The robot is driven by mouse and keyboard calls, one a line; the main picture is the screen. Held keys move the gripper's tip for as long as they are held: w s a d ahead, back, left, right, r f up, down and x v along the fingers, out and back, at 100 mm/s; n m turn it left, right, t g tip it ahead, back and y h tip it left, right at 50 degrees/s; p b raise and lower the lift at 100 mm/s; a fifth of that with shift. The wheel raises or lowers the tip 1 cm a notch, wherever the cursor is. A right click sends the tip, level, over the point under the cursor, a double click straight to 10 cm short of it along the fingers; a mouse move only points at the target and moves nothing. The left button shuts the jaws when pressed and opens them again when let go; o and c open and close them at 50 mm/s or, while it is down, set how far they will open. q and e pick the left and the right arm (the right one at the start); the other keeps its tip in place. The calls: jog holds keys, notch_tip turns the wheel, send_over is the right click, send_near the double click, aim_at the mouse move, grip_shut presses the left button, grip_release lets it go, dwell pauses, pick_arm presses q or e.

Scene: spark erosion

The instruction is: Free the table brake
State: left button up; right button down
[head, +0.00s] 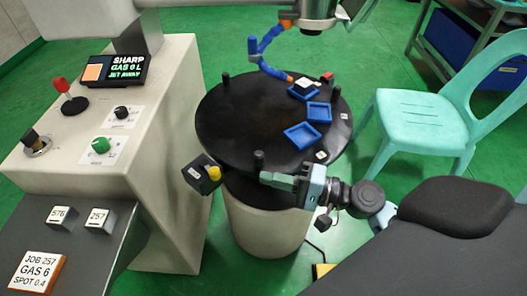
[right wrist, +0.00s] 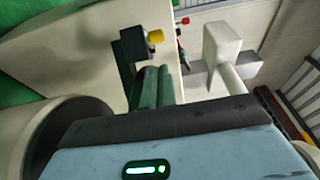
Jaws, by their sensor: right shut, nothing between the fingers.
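A round black table (head: 225,120) stands on a pale drum-shaped base. At its front left edge is a dark block with a yellow knob (head: 214,173) and a small white label, which looks like the table brake. In the right wrist view the yellow knob (right wrist: 156,37) sticks out from the dark block, just beyond the fingertips. My right gripper (head: 265,177) is at the table's front edge, to the right of the knob and apart from it. Its green fingers are shut and empty, and show in the right wrist view (right wrist: 156,72). My left gripper is not in view.
Several blue trays (head: 302,135) and short black pegs (head: 258,158) are on the table, under a blue hose (head: 268,45). A console with a red-knobbed lever (head: 61,84) and green knob (head: 101,145) stands left. A turquoise chair (head: 420,115) stands right.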

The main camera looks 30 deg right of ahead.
pick_arm(q)
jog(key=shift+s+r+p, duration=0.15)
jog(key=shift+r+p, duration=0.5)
jog(key=shift+p, duration=0.1)
pick_arm(e)
send_near(209, 168)
jog(key=shift+w+a+r, duration=0.4)
jog(key=shift+w+a, duration=0.15)
jog(key=shift+a, duration=0.05)
jog(key=shift+w+a+r, duration=0.45)
jog(key=shift+w+a, duration=0.05)
jog(key=shift+a, duration=0.1)
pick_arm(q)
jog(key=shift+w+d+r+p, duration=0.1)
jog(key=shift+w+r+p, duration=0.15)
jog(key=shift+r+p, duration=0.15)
pick_arm(e)
jog(key=shift+s+a+m+t+h, duration=0.15)
jog(key=shift+a+m+t+h, duration=0.1)
jog(key=shift+m+t+h, duration=0.05)
